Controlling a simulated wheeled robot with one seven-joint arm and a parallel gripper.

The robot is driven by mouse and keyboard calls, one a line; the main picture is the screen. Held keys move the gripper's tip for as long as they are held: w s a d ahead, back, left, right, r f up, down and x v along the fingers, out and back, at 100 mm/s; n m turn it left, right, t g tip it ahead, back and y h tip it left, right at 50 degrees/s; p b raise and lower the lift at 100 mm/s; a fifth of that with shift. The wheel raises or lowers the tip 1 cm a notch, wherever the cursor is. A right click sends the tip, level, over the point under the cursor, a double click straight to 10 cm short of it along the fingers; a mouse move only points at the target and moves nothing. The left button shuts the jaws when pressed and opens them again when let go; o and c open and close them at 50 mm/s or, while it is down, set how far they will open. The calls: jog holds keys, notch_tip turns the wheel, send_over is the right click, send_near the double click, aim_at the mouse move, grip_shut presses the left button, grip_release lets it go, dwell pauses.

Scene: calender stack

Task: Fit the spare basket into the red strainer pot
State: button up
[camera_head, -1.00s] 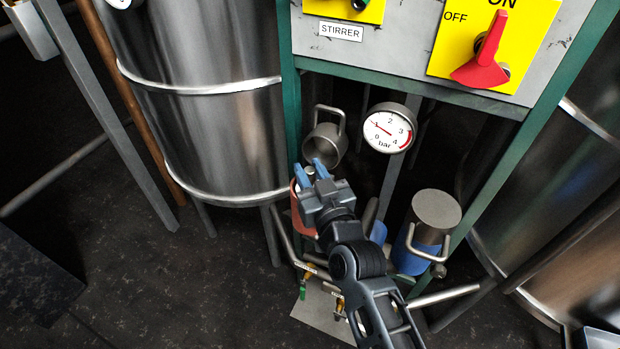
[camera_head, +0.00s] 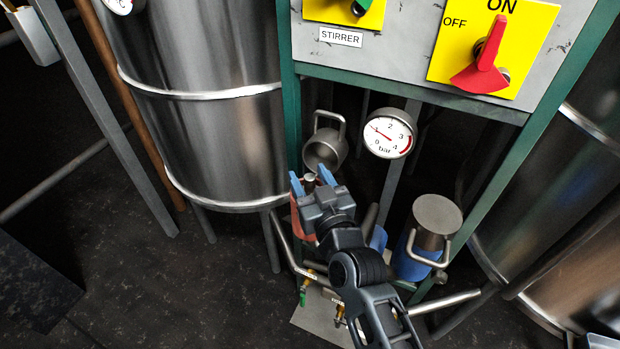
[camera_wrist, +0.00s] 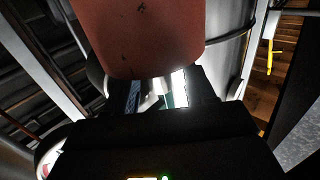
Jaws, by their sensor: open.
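The red strainer pot (camera_head: 302,222) stands low behind my gripper, which hides much of it. Its red wall (camera_wrist: 145,35) fills the top of the wrist view. My gripper (camera_head: 311,179) is open, its blue fingertips apart near the pot's top, with a small round grey knob showing between them. Whether they touch it, I cannot tell. A grey metal cup with a loop handle (camera_head: 326,150) is just beyond the fingertips, its mouth tilted toward the camera. A grey cylinder with a handle (camera_head: 437,217) stands at the blue pot (camera_head: 412,262). I cannot tell which is the spare basket.
A pressure gauge (camera_head: 389,134) is right of the cup. The panel with the red switch (camera_head: 485,58) overhangs from above. Green frame posts (camera_head: 490,180) flank the space. A large steel tank (camera_head: 205,110) stands left. Pipes and small valves (camera_head: 306,286) lie low in front.

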jog(key=v, duration=1.2)
jog(key=shift+p, duration=0.4)
jog(key=shift+r, duration=0.15)
jog(key=s+d+f+m+h, duration=0.2)
jog(key=s+d+f+h, duration=0.15)
jog(key=s+d, duration=1.15)
jog(key=s+d+r+m+h, duration=0.1)
jog(key=s+r, duration=0.4)
jog(key=s, duration=0.5)
jog(key=s+d+r+m+g+h, duration=0.1)
jog(key=s+d+r+m+h, duration=0.1)
jog(key=s, duration=0.8)
notch_tip(320, 180, up, 3)
jog(key=shift+s+d+r+g+h, duration=0.25)
jog(key=shift+d+h, duration=0.3)
jog(key=shift+d, duration=0.65)
jog(key=shift+f, duration=0.1)
jog(key=shift+c, duration=0.3)
